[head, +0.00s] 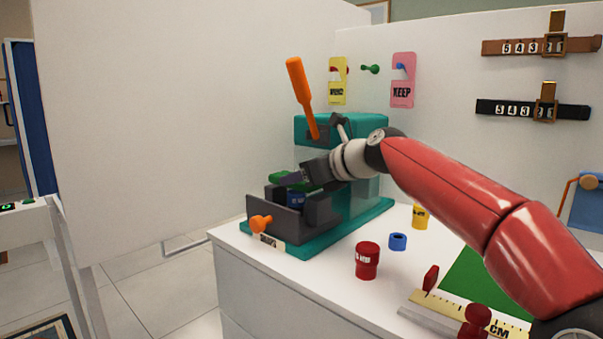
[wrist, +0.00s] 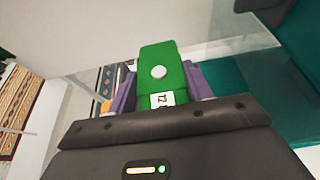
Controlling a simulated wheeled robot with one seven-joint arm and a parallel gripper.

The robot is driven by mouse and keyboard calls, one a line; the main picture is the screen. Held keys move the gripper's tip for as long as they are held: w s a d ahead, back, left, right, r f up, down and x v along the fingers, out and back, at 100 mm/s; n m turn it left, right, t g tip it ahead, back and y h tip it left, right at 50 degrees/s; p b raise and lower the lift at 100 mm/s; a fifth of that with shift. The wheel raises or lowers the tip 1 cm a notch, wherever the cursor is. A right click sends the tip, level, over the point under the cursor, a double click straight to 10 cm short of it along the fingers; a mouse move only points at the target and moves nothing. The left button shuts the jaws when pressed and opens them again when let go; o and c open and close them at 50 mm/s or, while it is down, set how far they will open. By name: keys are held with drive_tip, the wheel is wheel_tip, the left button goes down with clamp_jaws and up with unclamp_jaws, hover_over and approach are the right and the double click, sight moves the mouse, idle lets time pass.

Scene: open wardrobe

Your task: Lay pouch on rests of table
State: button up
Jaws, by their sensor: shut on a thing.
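A green pouch (wrist: 163,66) with a pale round button and a white label sits between the two purple fingers of my gripper (wrist: 160,92). In the head view, my gripper (head: 291,179) is at the open grey drawer of a teal machine, with part of the green pouch (head: 278,177) showing beside the fingers. My gripper is shut on the pouch. The pouch's underside is hidden, and I cannot tell whether it touches the drawer. No rests can be made out clearly in either view.
The teal machine (head: 345,205) has an orange lever (head: 301,95) rising near my wrist. Its drawer (head: 277,217) holds a blue item (head: 296,199). A red pot (head: 367,260), blue ring (head: 397,241) and yellow pot (head: 420,216) stand on the white top. White panels stand behind and left.

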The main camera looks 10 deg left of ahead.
drive_tip(key=shift+f+b, duration=0.4)
drive_tip(key=shift+f, duration=0.15)
drive_tip(key=o, duration=1.1)
